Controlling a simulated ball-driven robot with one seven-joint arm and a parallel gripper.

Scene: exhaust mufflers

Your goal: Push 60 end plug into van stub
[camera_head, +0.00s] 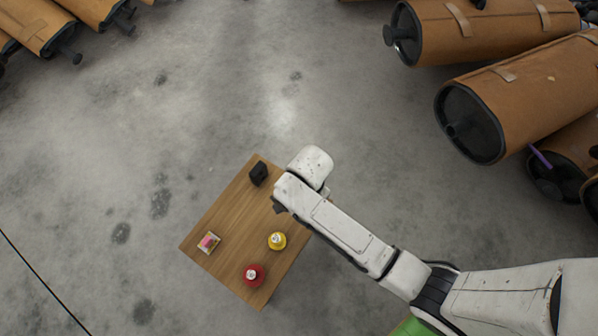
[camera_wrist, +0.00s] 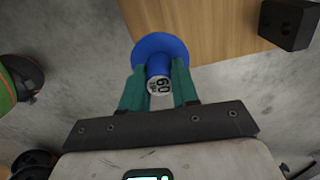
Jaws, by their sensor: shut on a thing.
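A blue end plug (camera_wrist: 160,48) has a wide round flange and a pale label reading 60 on its narrow end. My gripper (camera_wrist: 159,78) is shut on that narrow end with two green fingers. The flange points away from my palm, over the edge of the wooden table in the wrist view. In the head view my arm hides the plug. Several brown mufflers with black ends lie on the floor; one at upper right (camera_head: 480,30) has a short black stub (camera_head: 391,36). I cannot tell which stub is the van's.
The wooden table (camera_head: 222,218) bears a black block (camera_head: 258,173), a yellow plug (camera_head: 277,241), a red plug (camera_head: 253,275) and a small box (camera_head: 208,242) with a pink top. A purple rod (camera_head: 540,156) sticks out among the right mufflers. Grey floor lies open between table and mufflers.

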